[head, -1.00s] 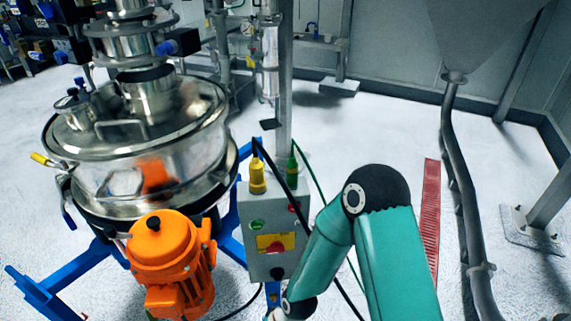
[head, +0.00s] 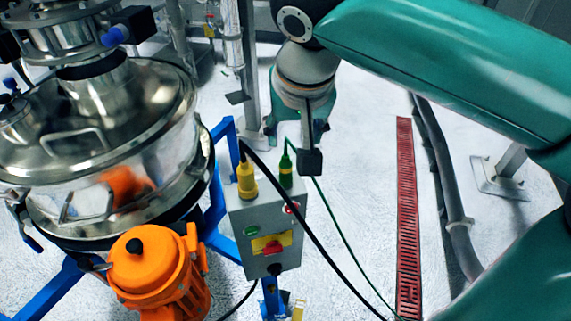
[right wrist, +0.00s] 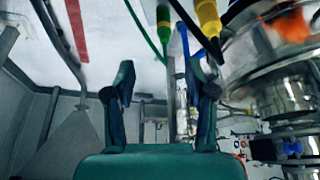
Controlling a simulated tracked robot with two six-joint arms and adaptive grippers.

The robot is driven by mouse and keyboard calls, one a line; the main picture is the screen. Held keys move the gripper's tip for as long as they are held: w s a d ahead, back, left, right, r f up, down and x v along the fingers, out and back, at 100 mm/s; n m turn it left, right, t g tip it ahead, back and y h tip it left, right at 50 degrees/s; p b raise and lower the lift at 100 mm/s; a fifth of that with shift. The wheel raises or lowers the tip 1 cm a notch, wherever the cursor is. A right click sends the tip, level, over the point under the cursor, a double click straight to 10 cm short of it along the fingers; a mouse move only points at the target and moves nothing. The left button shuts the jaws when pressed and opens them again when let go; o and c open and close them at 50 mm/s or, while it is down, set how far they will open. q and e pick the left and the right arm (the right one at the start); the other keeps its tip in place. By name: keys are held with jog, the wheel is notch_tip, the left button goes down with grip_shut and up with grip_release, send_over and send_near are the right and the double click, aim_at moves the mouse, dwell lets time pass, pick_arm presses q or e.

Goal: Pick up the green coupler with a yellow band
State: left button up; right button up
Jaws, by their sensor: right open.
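The green coupler with a yellow band (head: 286,170) stands upright on top of the grey control box (head: 262,222), with a green cable rising from it. In the right wrist view the green coupler (right wrist: 164,22) appears at the top, between the lines of the two fingers. A yellow coupler (head: 246,180) stands to its left on the same box. My right gripper (head: 310,158) is just right of the green coupler in the head view, pointing down. Its fingers (right wrist: 164,78) are spread and empty in the right wrist view. My left gripper is out of view.
The steel sifter (head: 110,150) and orange motor (head: 155,268) stand left of the box. Black and green cables trail right across the floor. A metal post (head: 250,85) rises behind the box. A red floor grate (head: 407,220) lies right.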

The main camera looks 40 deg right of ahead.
aim_at(286, 161)
jog(key=x, duration=0.9)
jog(key=shift+w+a+f, duration=0.25)
jog(key=shift+w+a, duration=0.1)
jog(key=shift+x, duration=2.6)
jog(key=shift+w+d+r, duration=0.1)
jog(key=shift+d, duration=0.05)
grip_shut()
